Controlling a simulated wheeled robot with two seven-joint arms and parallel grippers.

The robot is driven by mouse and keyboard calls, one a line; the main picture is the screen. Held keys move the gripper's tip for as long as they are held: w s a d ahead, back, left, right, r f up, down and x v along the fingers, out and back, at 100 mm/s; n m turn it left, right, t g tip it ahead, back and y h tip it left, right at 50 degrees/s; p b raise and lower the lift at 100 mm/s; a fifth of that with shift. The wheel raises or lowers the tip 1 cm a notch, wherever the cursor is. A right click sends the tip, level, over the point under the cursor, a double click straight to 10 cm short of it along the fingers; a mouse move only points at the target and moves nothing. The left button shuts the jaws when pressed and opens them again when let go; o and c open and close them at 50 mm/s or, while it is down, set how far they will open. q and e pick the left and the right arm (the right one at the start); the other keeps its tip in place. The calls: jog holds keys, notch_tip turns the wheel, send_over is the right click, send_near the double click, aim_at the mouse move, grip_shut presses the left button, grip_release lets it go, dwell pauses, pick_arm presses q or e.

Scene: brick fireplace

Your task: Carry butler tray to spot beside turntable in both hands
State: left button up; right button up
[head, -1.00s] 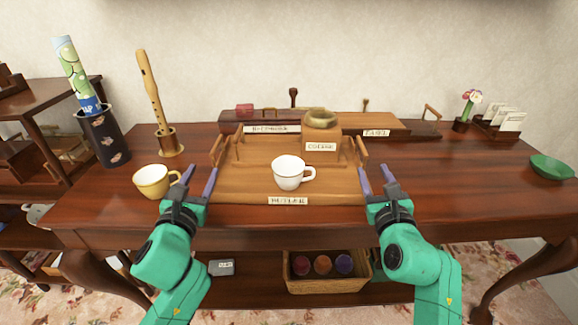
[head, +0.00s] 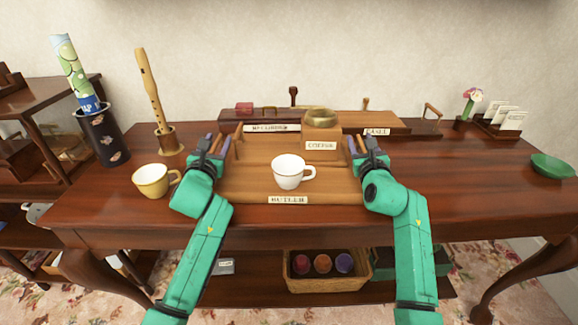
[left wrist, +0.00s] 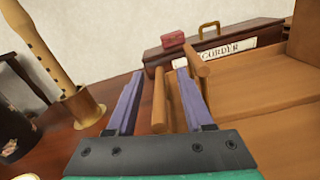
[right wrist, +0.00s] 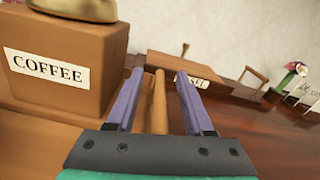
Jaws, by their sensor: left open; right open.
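The wooden butler tray (head: 245,190) lies on the dark table, with a "BUTLER" label on its front edge. A white cup (head: 289,172) and a box labelled "COFFEE" (head: 321,146) stand on it. My left gripper (head: 214,147) is open at the tray's left side; in the left wrist view the left handle (left wrist: 160,103) stands between its fingers. My right gripper (head: 361,148) is open at the tray's right side; in the right wrist view the right handle (right wrist: 159,103) is between its fingers. I see no turntable that I can make out.
A yellow cup (head: 151,181) stands close left of my left arm. Behind the tray are a "RECORDER" case (head: 262,127) and an "EASEL" board (head: 376,131). A recorder (head: 151,90) stands upright at left. The table's right part is mostly clear up to a green bowl (head: 552,167).

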pick_arm(q)
grip_shut()
pick_arm(e)
grip_shut()
jog(key=shift+f, duration=0.1)
dwell(0.9)
